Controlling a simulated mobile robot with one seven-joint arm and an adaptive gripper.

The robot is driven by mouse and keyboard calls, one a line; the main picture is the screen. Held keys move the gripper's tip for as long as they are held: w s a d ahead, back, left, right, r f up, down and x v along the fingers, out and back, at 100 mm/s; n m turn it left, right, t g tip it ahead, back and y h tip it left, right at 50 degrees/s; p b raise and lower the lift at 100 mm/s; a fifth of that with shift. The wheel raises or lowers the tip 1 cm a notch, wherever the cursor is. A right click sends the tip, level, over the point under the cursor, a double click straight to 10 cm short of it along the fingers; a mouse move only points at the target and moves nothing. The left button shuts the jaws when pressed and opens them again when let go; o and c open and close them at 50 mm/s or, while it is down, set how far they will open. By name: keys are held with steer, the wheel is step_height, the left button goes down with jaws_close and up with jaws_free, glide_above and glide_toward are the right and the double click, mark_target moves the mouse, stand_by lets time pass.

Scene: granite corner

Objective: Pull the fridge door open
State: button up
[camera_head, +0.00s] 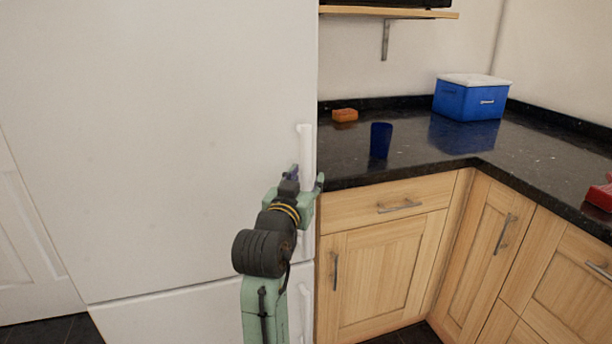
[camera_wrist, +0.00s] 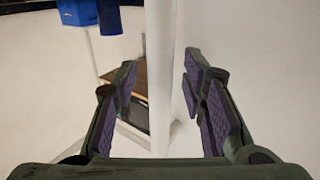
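The white fridge (camera_head: 160,140) fills the left half of the head view, its upper door flush with the body. A white vertical handle (camera_head: 306,150) runs along the door's right edge. My gripper (camera_head: 308,182) is at the handle's lower part. In the wrist view the handle (camera_wrist: 159,75) stands upright between the two purple-padded fingers of my gripper (camera_wrist: 160,95). The fingers are spread, with a gap visible on both sides of the handle. A second handle (camera_head: 305,305) is on the lower door, partly behind my arm.
A black granite counter (camera_head: 420,160) over wooden cabinets (camera_head: 385,275) stands right of the fridge. It holds an orange block (camera_head: 344,115), a blue cup (camera_head: 380,140), a blue cooler (camera_head: 470,98) and a red object (camera_head: 600,195). A shelf (camera_head: 390,12) hangs above.

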steer(key=shift+w+d, duration=0.1)
steer(key=shift+w, duration=0.25)
steer(key=shift+c, duration=0.4)
jaws_close()
stand_by(0.4)
